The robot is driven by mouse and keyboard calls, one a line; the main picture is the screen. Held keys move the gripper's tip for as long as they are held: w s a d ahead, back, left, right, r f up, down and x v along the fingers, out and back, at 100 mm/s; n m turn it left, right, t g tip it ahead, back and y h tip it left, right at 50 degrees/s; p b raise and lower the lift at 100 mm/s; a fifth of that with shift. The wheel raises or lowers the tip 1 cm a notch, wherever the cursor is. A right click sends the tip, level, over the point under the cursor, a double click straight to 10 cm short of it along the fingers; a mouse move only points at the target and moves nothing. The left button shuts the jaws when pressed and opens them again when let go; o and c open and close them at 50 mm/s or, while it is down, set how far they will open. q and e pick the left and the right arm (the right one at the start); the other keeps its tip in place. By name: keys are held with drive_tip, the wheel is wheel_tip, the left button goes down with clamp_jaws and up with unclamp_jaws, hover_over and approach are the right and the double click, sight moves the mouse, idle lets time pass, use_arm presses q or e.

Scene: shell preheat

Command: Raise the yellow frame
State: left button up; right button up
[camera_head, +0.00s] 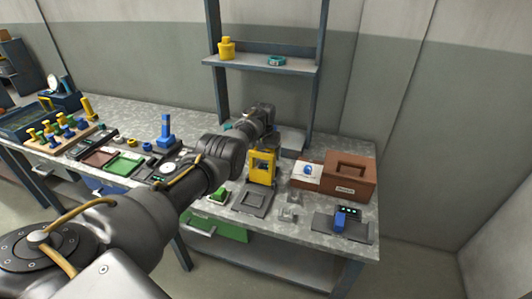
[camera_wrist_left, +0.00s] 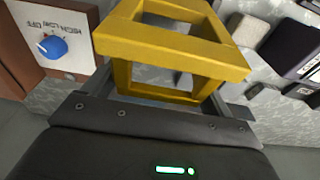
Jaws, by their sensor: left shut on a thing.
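The yellow frame (camera_head: 262,168) stands upright at the far end of a grey base plate (camera_head: 250,200) on the table. It also fills the upper middle of the left wrist view (camera_wrist_left: 168,52). My left arm reaches in from the left and passes behind the frame. My left gripper (camera_wrist_left: 162,92) is shut on the frame, with its dark fingers at either side of the lower part. The exact contact is partly hidden. Whether the frame touches the plate is hard to tell. My right gripper is not in view.
A brown box (camera_head: 350,180) and a white panel with a blue knob (camera_head: 308,170) are right of the frame. A dark device with a blue part (camera_head: 340,220) stands at the front right. Pegs and trays (camera_head: 125,163) fill the left. A shelf (camera_head: 262,65) hangs behind.

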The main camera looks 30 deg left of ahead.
use_arm(q)
drive_tip(key=shift+d, duration=0.1)
drive_tip(key=o, duration=1.1)
drive_tip(key=shift+w+f, duration=0.1)
drive_tip(key=shift+f, duration=0.05)
drive_tip(key=r+p, duration=0.1)
drive_tip(key=r, duration=0.1)
drive_tip(key=r+p, duration=0.1)
drive_tip(key=shift+s+r, duration=0.2)
drive_tip(key=shift+r, duration=0.15)
drive_tip(key=r, duration=0.4)
drive_tip(key=s+r, duration=0.1)
drive_tip(key=r, duration=0.2)
drive_tip(key=shift+d, duration=0.1)
drive_tip(key=shift+d, duration=0.1)
